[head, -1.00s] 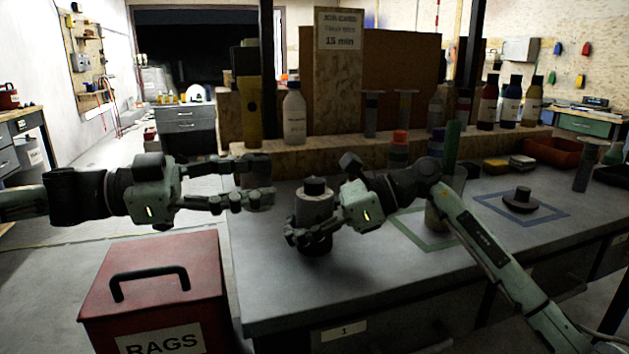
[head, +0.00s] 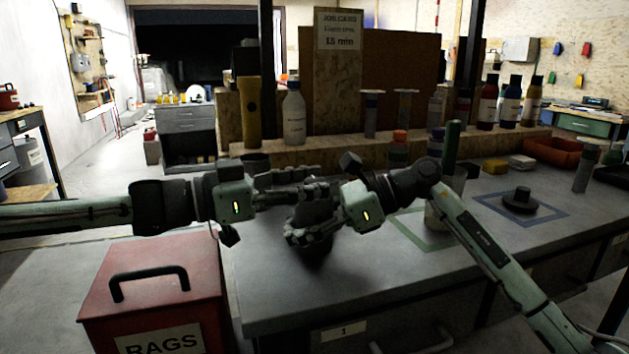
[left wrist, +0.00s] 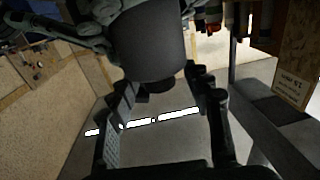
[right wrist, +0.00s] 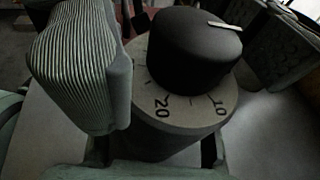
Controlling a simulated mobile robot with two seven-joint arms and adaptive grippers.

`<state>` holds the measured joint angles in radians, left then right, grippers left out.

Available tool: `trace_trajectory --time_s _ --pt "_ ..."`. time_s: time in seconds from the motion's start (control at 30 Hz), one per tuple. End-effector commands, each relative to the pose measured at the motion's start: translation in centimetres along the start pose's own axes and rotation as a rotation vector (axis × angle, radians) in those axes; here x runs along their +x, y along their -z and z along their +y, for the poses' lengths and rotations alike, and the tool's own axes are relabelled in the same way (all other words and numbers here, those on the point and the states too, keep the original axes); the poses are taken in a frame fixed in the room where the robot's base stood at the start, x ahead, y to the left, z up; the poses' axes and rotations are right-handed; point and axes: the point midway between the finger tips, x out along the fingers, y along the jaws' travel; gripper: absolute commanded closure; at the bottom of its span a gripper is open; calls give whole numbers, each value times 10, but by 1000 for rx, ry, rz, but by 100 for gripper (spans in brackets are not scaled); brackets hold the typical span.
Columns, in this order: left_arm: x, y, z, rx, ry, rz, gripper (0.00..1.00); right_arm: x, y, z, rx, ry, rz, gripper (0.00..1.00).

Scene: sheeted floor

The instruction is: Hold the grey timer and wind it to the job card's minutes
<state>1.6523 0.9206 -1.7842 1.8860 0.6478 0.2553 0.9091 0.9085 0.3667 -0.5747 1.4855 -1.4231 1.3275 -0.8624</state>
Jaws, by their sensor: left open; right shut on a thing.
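The grey timer is a round body with a dial face (right wrist: 182,116) and a black knob (right wrist: 195,50), clearest in the right wrist view. The numbers 20 and 10 show; the knob's white mark points to the far right, at a part of the dial I cannot read. My right gripper (head: 312,222) is shut around the timer's body. In the left wrist view the knob (left wrist: 155,86) shows between the open fingers. The job card (head: 339,31) reads 15 min.
A red rags box (head: 150,285) stands in front of the bench at left. Behind the timer a wooden ledge (head: 290,152) carries bottles, including a white one (head: 294,115). A dark knobbed disc (head: 522,198) lies in a blue outline. The bench front (head: 380,290) is clear.

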Motion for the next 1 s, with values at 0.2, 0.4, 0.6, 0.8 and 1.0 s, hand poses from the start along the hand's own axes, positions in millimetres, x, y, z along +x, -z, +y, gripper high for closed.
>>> trace_trajectory --time_s 0.2,0.4,0.6,0.8,1.0 --pt "3 0 0 1 1 0 50 0 0 0 -1 0 -1 94" --pt "3 0 0 1 0 0 62 0 0 0 -1 0 -1 94" --pt "3 0 0 1 0 0 86 0 0 0 -1 0 -1 94" --pt "3 0 0 1 0 1 100 0 0 0 -1 0 -1 94" --pt "4 2 -1 4 -27 7 100 0 0 0 0 0 -1 94"
